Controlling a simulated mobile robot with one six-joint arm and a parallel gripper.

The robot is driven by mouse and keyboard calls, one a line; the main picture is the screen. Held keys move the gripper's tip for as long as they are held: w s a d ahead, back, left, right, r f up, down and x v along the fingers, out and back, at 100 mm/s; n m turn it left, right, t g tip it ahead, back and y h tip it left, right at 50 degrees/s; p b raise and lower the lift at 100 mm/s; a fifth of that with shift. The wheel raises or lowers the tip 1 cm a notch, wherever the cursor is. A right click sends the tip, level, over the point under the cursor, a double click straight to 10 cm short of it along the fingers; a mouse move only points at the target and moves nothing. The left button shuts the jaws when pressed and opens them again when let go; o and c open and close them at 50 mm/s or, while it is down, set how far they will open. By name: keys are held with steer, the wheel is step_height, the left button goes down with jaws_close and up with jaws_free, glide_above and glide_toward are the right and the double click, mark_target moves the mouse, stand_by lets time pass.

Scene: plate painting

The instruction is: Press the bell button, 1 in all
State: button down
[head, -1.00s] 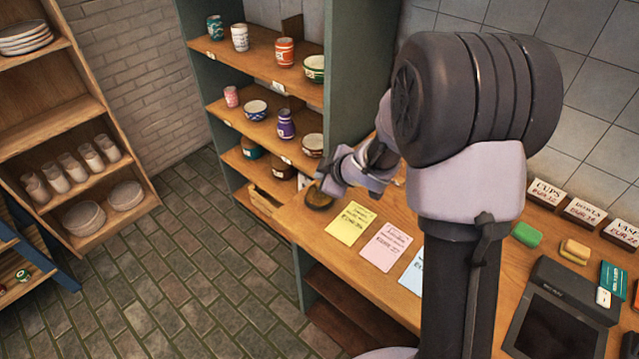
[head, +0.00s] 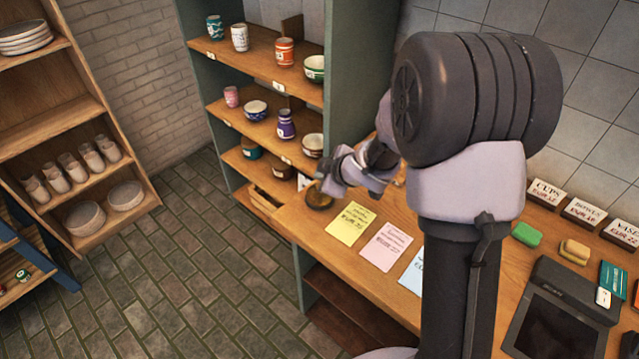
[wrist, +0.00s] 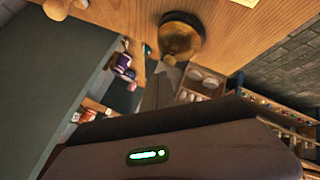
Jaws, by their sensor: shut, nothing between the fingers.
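The bell (head: 318,197) is a round, brass-coloured dome at the left end of the wooden counter, near the shelf unit. In the wrist view the bell (wrist: 182,38) shows as a dark-rimmed golden disc near the top middle. My gripper (head: 326,183) is shut and empty. In the head view it is right at the bell and overlaps its upper edge. I cannot tell whether they touch. My wrist hides part of the area behind the bell. The fingertips are not clear in the wrist view.
Yellow (head: 350,223), pink (head: 385,246) and blue (head: 412,273) cards lie on the counter right of the bell. The shelf unit (head: 338,75) with painted pottery stands close behind. A dark tablet (head: 556,318) and small signs are farther right.

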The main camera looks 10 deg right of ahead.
steer(key=shift+f, duration=0.1)
steer(key=shift+f+b, duration=0.35)
steer(key=shift+f+b, duration=0.35)
steer(key=shift+f, duration=0.1)
stand_by(0.5)
steer(key=shift+r+p, duration=0.9)
step_height(320, 180, up, 5)
steer(key=p, duration=0.5)
